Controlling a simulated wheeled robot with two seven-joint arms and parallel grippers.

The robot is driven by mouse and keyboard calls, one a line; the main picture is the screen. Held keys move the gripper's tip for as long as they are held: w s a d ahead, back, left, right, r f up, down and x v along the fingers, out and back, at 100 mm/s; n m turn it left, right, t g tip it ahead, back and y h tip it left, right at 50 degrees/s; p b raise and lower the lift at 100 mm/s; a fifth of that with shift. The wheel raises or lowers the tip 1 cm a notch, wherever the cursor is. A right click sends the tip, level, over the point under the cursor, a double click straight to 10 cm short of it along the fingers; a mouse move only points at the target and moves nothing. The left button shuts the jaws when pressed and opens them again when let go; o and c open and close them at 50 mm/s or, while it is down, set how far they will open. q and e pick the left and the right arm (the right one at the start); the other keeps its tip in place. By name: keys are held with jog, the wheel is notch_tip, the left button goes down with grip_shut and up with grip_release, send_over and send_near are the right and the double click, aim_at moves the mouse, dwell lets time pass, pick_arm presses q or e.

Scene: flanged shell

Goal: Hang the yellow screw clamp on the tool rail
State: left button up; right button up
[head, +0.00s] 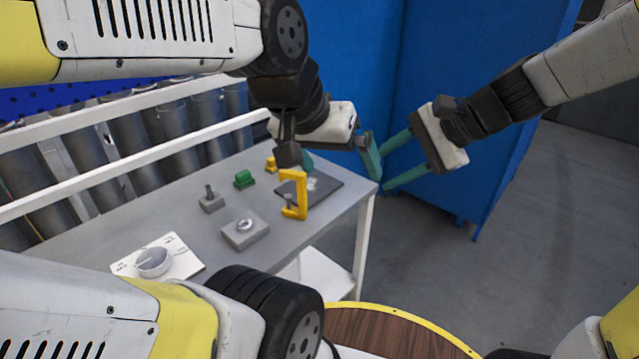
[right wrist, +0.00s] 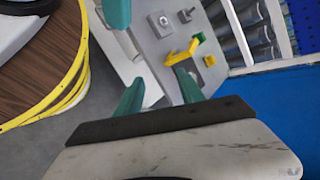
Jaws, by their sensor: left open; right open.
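The yellow screw clamp (head: 301,196) is a C-shaped frame at the left edge of a dark mat (head: 325,188) on the grey bench. It also shows in the right wrist view (right wrist: 182,54), beyond my right fingertips. My left gripper (head: 340,160) is open, with teal fingers pointing down above the bench's right end, right of the clamp. My right gripper (head: 398,158) is open and empty, off the bench's right end, with fingers pointing left; its fingers show in its wrist view (right wrist: 158,85). No part is clearly identifiable as the tool rail; white bars (head: 130,160) run along the bench's back.
The bench (head: 190,232) carries a green button (head: 244,179), a toggle switch (head: 211,202), a grey block with a round button (head: 245,230) and a white dial plate (head: 158,259). Grey cylinders (head: 175,125) stand behind. A blue cabinet (head: 480,90) is right. A round wooden top (head: 385,330) is in front.

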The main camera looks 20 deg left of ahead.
jog(key=w+a+f+m+g+y, duration=0.1)
jog(key=w+a+f+m+y, duration=0.35)
jog(key=a, duration=0.65)
jog(key=m, duration=0.6)
send_near(298, 173)
jog(key=a, duration=0.1)
jog(key=a+f, duration=0.1)
jog(key=shift+s+a+f, duration=0.25)
jog(key=shift+s, duration=0.05)
jog(key=x, duration=0.2)
jog(key=shift+a+f+m, duration=0.2)
jog(key=shift+a+m, duration=0.05)
jog(key=shift+a, duration=0.1)
jog(key=x, duration=0.5)
jog(key=shift+w+a+r, duration=0.15)
jog(key=shift+w, duration=0.15)
grip_shut()
jog(key=shift+r, duration=0.1)
